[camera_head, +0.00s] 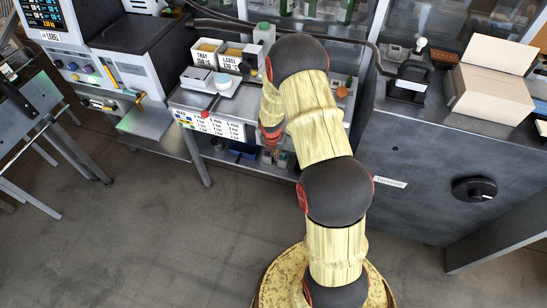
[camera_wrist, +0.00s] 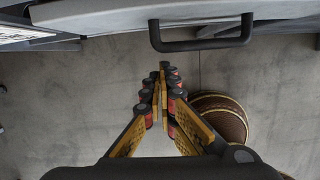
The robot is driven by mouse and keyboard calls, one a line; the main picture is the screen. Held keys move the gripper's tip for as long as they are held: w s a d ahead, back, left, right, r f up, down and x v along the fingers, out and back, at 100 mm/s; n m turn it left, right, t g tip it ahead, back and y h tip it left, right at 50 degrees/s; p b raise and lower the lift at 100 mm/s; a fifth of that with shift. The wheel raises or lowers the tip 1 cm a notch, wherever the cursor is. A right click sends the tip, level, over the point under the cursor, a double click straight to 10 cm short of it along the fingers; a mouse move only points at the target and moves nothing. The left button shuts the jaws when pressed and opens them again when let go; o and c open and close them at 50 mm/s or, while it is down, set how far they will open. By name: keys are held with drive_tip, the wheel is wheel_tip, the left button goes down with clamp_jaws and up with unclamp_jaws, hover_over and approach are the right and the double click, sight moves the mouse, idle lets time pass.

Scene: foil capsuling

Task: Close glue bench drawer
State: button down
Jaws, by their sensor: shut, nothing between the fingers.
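In the wrist view, a grey panel (camera_wrist: 105,17) with a black bar handle (camera_wrist: 200,44) runs along the top edge; I take it for the drawer front. How far the drawer stands out cannot be told. My gripper (camera_wrist: 161,74) is shut and empty, its fingertips just below the handle in the picture and apart from it. In the head view, the bench with the tray and label pots (camera_head: 218,54) stands at the centre, with a white text sign (camera_head: 210,124) on its front. My arm covers part of this bench, and the drawer handle is not visible there.
A dark grey cabinet (camera_head: 420,130) with a black knob (camera_head: 474,189) stands right of my arm. A labelling machine (camera_head: 110,60) stands at the left, with a metal-legged table (camera_head: 35,115) at the far left. The grey floor (camera_head: 150,230) in front is clear.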

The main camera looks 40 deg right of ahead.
drive_tip(key=shift+w+d, duration=0.2)
drive_tip(key=shift+w, duration=0.05)
drive_tip(key=shift+d, duration=0.1)
drive_tip(key=w+d+p, duration=0.1)
drive_tip(key=p, duration=0.1)
drive_tip(key=w+d+p, duration=0.1)
drive_tip(key=shift+w+d+r+p, duration=0.1)
drive_tip(key=shift+d+r+p, duration=0.05)
drive_tip(key=shift+d+p, duration=0.25)
drive_tip(key=shift+w+d+f, duration=0.2)
drive_tip(key=shift+w+d, duration=0.1)
drive_tip(key=shift+d, duration=0.1)
